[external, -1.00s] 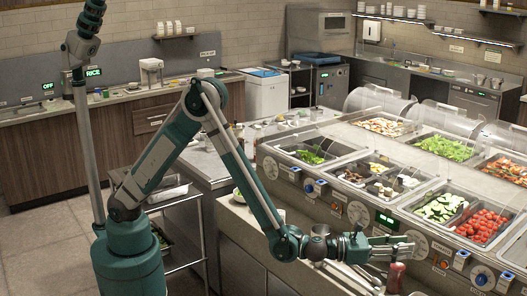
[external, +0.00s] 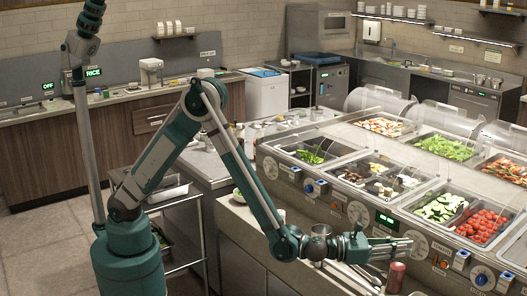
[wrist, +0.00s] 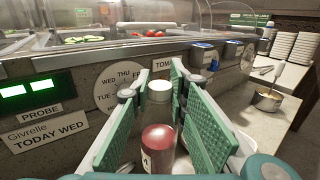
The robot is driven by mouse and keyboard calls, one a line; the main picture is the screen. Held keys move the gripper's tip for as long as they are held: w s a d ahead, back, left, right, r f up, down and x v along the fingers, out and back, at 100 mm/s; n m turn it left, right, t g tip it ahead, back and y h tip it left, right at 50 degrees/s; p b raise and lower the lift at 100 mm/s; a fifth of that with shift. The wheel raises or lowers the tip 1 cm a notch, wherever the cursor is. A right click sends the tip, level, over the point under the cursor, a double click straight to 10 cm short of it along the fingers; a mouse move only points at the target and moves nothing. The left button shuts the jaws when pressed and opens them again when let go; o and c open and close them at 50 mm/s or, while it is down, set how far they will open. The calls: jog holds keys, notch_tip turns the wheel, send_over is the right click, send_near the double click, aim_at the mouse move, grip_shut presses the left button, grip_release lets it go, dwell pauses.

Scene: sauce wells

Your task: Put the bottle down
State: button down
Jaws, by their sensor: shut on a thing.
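The sauce and topping counter (external: 385,218) with dials and signs rises just beyond the bottle. Tongs or utensils (external: 352,277) lie on the ledge to the left. A metal pot (wrist: 267,99) and stacked plates (wrist: 293,48) stand at right in the wrist view.

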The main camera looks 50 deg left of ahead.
jog(key=shift+r+p, duration=1.1)
jog(key=shift+r, duration=3.95)
jog(key=shift+a, duration=0.1)
